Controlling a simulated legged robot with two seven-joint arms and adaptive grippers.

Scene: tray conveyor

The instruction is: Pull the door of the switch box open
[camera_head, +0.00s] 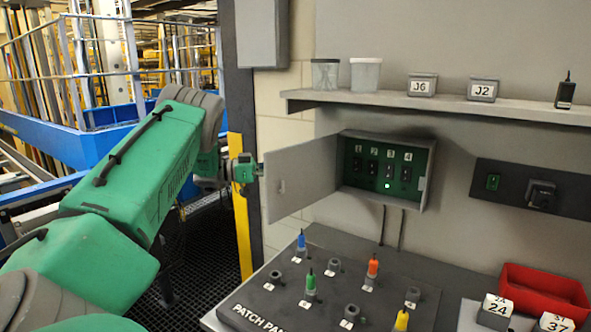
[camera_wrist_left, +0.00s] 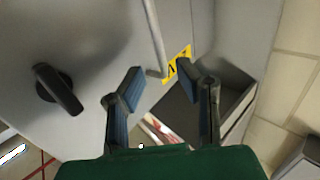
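The switch box (camera_head: 386,172) is on the wall with its green inside and several numbered switches showing. Its grey door (camera_head: 303,178) stands swung out to the left. My left gripper (camera_head: 252,170) is at the door's free left edge, on its outer side; its fingertips are partly hidden in the head view. In the left wrist view, my left gripper's fingers (camera_wrist_left: 159,70) are spread apart with nothing clearly held. A grey bar (camera_wrist_left: 153,35) ends between the fingertips in the picture; I cannot tell if they touch. My right gripper is not in view.
The patch panel (camera_head: 262,295) with coloured plugs lies below the box. A shelf (camera_head: 440,103) with small containers is above it. A red bin (camera_head: 540,290) stands at right. A yellow post (camera_head: 240,215) stands beside my left arm. The wrist view shows a black knob (camera_wrist_left: 58,90).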

